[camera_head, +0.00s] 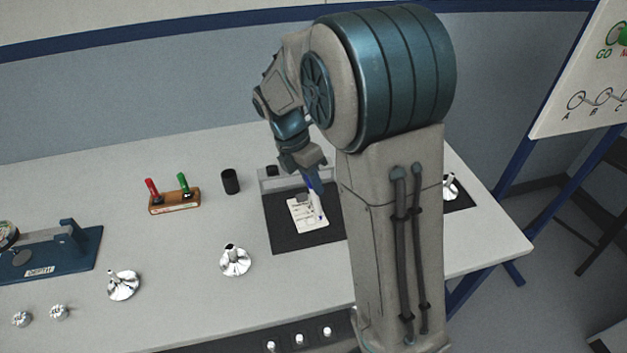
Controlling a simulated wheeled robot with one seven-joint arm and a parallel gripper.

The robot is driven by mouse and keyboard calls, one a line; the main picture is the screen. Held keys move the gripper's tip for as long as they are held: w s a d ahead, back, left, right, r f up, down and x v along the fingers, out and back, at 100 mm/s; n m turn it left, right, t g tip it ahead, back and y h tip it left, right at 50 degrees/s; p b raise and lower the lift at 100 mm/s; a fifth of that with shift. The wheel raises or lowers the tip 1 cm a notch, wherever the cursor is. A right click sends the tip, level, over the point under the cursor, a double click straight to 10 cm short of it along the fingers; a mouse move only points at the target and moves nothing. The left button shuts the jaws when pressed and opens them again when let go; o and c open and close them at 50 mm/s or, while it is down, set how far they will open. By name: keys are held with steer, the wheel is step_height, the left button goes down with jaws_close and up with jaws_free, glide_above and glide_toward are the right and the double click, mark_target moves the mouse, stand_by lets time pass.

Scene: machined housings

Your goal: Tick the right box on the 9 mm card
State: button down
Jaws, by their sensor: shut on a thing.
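My gripper (311,181) is shut on a blue and white pen (316,202) over the dark mat (288,238). The pen points downward, a little tilted, and its lower end is at the right part of a white card (302,216). I cannot tell whether its tip touches the card. The card lies on the mat with a small grey patch near its top. Its print and boxes are too small to read, so I cannot tell its size mark. My arm column stands just right of the mat and hides part of that side.
A wooden stand (174,203) holds a red pen (152,188) and a green pen (184,182). A black cup (230,181) stands between it and the mat. Shiny housings (235,261) (123,285) and a blue gauge base (50,258) are on the left. Bare table lies around the stand.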

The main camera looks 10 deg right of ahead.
steer(key=shift+r+p, duration=3.3)
steer(key=shift+r, duration=0.25)
